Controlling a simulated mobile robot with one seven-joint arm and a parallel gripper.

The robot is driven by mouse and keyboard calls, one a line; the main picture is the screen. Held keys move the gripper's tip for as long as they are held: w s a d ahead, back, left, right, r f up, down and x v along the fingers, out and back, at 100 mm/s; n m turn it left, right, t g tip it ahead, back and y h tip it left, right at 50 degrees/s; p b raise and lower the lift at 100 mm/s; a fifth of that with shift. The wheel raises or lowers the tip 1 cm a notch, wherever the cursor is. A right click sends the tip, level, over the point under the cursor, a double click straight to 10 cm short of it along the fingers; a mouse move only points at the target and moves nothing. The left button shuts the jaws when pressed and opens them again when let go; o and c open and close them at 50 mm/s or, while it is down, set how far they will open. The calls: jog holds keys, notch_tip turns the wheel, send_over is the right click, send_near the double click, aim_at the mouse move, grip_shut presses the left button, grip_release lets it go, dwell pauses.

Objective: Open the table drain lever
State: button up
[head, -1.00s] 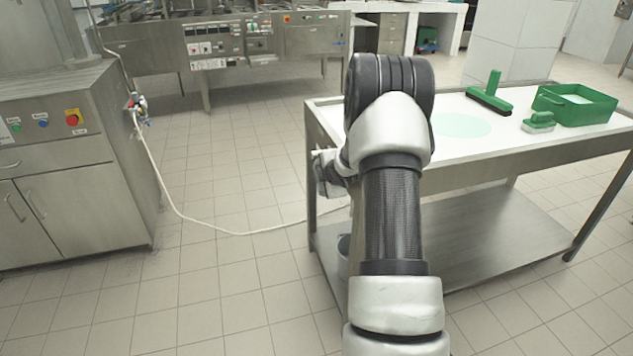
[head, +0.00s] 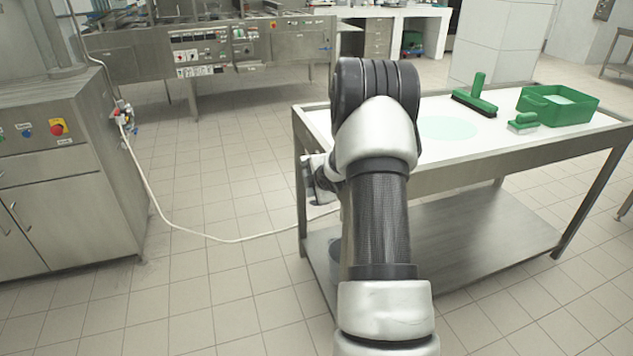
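The steel table (head: 500,165) with a white top stands at the right. Its drain lever cannot be made out; my arm covers much of the table's near left end. My arm reaches forward across that end and bends down to the left. My gripper (head: 318,182) is small and partly hidden at the table's left end, below the top's level. Its fingers do not show clearly, so I cannot tell whether it is open or touching anything.
A green squeegee (head: 474,96), a green brush (head: 523,122) and a green crate (head: 552,118) are on the tabletop. A grey bucket (head: 335,255) stands under the table, partly hidden. A white hose (head: 215,239) runs from the steel cabinet (head: 75,215) across the otherwise open floor.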

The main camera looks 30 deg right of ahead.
jog(key=p+v, duration=0.3)
jog(key=v, duration=1.4)
